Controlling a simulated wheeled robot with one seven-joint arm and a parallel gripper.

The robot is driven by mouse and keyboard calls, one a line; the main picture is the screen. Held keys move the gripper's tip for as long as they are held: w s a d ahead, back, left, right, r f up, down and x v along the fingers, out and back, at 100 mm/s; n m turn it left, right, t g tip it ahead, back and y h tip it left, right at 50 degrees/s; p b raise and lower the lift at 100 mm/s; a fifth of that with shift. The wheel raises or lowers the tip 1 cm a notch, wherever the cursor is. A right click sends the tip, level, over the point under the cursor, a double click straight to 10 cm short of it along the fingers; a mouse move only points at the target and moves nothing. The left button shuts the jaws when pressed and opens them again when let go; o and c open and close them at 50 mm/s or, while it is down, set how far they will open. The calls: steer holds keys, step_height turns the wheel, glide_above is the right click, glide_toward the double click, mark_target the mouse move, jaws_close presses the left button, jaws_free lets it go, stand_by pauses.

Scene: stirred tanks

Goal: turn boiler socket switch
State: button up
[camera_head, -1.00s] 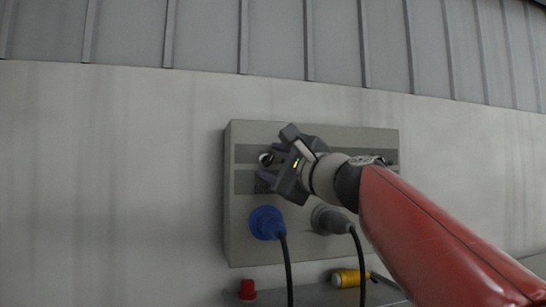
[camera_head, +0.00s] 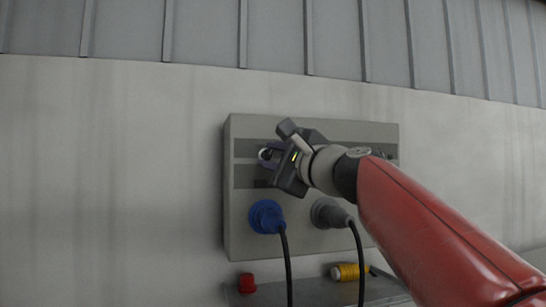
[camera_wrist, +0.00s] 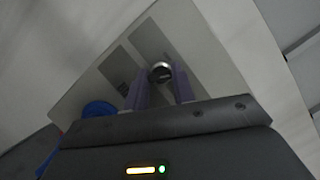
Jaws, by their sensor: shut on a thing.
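The round switch knob (camera_head: 265,154), dark with a bright rim, sits on the upper left of the grey socket panel (camera_head: 241,240) on the wall. My gripper (camera_head: 266,157) is at the panel from the right, its fingers around the knob. In the wrist view the knob (camera_wrist: 160,73) lies between the tips of the two purple-grey fingers (camera_wrist: 160,85), which are shut on it. The label strips near the knob are too small to read, and my gripper and arm hide the panel's upper middle.
Below the knob a blue plug (camera_head: 266,217) with a black cable is in the panel; a grey plug (camera_head: 328,213) with a black cable is to its right. A shelf (camera_head: 310,291) below bears a red object (camera_head: 247,283) and a yellow spool (camera_head: 349,272). The wall left of the panel is clear.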

steer(key=n+g, duration=0.2)
steer(key=n, duration=0.3)
steer(key=shift+r+n, duration=0.1)
steer(key=shift+n, duration=0.2)
steer(key=n+h, duration=0.1)
steer(key=n, duration=0.1)
steer(key=n+g+h, duration=0.1)
steer(key=n, duration=0.1)
steer(key=shift+r+n+h, duration=0.1)
steer(key=shift+n+h, duration=0.2)
steer(key=shift+n, duration=0.1)
steer(key=shift+g, duration=0.3)
steer(key=o, duration=1)
steer(key=b+v, duration=0.1)
steer(key=v, duration=0.6)
steer(key=shift+s+d, duration=0.2)
steer(key=shift+s, duration=0.15)
